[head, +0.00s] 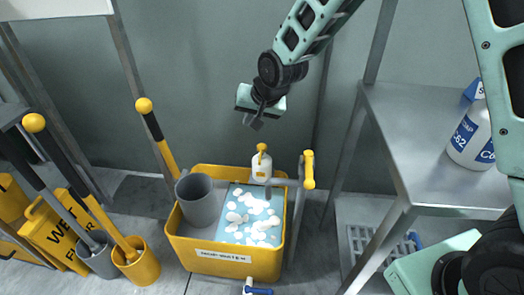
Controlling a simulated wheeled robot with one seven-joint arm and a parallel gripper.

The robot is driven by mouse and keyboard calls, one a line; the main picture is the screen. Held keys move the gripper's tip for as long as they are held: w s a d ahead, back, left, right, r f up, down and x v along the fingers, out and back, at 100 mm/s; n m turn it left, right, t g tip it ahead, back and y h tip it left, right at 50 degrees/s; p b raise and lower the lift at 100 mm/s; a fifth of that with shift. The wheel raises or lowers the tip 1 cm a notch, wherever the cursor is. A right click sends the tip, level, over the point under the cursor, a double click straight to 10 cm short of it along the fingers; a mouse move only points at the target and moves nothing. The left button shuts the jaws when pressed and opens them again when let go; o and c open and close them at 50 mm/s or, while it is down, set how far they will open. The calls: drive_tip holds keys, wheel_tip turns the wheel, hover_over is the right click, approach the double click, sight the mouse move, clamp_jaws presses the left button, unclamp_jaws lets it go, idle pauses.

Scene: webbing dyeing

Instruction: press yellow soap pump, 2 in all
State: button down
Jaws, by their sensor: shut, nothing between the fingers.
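The soap pump (262,166) is a white bottle with a yellow pump head (262,148). It stands upright at the back rim of a yellow bucket (235,262). My gripper (256,123) is shut and empty, pointing down. In the head view it shows just above the yellow pump head, with a gap between them. I cannot tell from this one view how they line up in depth.
The bucket holds foamy blue water and a grey cup (195,205). A yellow-ended handle (308,170) rises at its right. Mops and a yellow wet-floor sign (55,235) stand left. A metal table (425,140) with a white jug (472,138) is at the right.

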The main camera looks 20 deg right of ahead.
sight(261, 145)
drive_tip(key=w+d+f+m+t+b, duration=0.1)
drive_tip(key=w+d+f+m, duration=0.1)
drive_tip(key=w, duration=0.4)
drive_tip(key=w+d+f+m+t+b, duration=0.2)
drive_tip(key=w+d+f, duration=0.3)
drive_tip(key=w+f, duration=0.2)
drive_tip(key=shift+d+f+h, duration=0.2)
drive_tip(key=shift+h, duration=0.2)
drive_tip(key=shift+f, duration=0.2)
wheel_tip(261, 145, down, 8)
drive_tip(key=b, duration=0.6)
drive_tip(key=shift+f, duration=0.25)
idle(0.8)
drive_tip(key=shift+f, duration=0.4)
drive_tip(key=shift+s+f+b, duration=0.1)
drive_tip(key=shift+f+b, duration=0.65)
drive_tip(key=shift+f, duration=0.25)
idle(0.8)
drive_tip(key=shift+r, duration=0.1)
drive_tip(key=shift+r+p, duration=0.95)
drive_tip(key=shift+r, duration=0.3)
